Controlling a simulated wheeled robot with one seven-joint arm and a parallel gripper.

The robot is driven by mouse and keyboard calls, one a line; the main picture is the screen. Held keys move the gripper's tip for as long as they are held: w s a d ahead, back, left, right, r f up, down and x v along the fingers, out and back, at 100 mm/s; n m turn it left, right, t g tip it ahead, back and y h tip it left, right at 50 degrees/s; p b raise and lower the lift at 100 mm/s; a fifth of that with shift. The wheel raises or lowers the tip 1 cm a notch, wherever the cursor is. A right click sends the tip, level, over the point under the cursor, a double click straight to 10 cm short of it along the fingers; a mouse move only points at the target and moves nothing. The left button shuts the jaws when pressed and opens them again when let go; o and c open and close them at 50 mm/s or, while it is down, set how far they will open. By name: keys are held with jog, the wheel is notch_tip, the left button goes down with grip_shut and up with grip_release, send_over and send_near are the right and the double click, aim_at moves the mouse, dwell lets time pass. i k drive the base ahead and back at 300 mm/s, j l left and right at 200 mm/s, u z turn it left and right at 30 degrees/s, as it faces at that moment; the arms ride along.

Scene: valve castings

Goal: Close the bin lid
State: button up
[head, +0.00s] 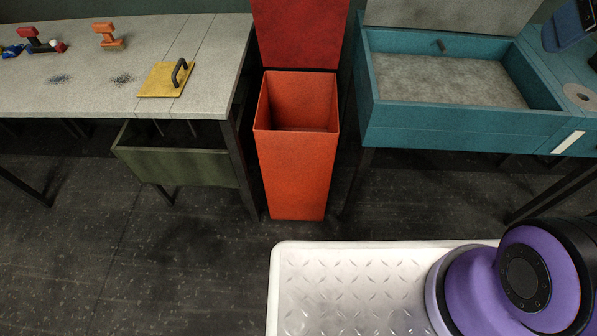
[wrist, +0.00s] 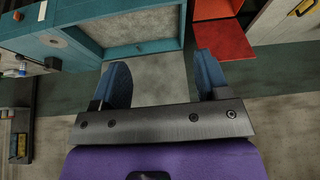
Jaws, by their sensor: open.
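The bin (head: 293,178) is a tall orange-red box in the middle of the head view, upright on the floor with its top open. Its lid (head: 300,35) is a darker red panel, raised and standing upright behind the opening; its upper edge is out of frame. Red-orange panels of the bin and lid (wrist: 222,42) show at the top of the wrist view, beyond the right finger; which is which is hard to tell. My gripper (wrist: 163,75) is open, its two blue fingers wide apart with nothing between them. It is apart from the lid.
A grey workbench (head: 215,60) stands left of the bin, with a yellow plate with a black handle (head: 165,79) and orange tools on it. A green drawer (head: 175,158) hangs below. A teal tray table (head: 470,127) stands close on the right.

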aim_at(290, 34)
jog(key=i+j+u, duration=0.15)
jog(key=i, duration=0.45)
jog(key=i+j+u, duration=0.15)
jog(key=i, duration=0.45)
